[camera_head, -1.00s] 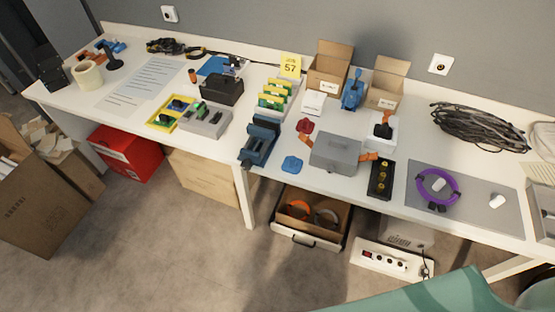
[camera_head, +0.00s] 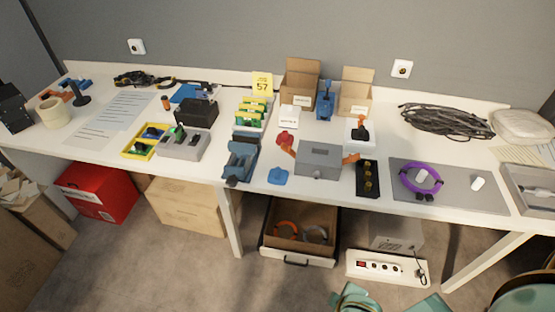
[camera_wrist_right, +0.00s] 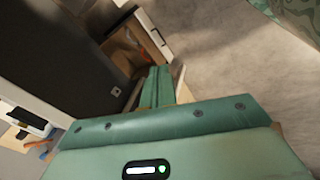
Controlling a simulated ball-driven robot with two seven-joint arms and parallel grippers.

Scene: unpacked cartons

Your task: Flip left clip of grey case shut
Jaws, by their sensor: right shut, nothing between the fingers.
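The grey case (camera_head: 319,160) sits near the front edge of the white table, its lid down. Its left orange clip (camera_head: 288,150) sticks out from the case's left side, swung away from the wall. Its right orange clip (camera_head: 351,158) also sticks out. In the right wrist view my right gripper (camera_wrist_right: 158,84) is shut and empty, its green fingers together, apart from the case and clips. Green parts of my own body show at the head view's bottom edge; I cannot make out a gripper there. My left gripper is not in view.
A blue vise (camera_head: 241,160) and a blue piece (camera_head: 278,176) lie left of the case, with a red piece (camera_head: 285,137) behind. A black block with yellow knobs (camera_head: 367,178) stands close on its right. An open drawer (camera_head: 298,255) juts out below the table.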

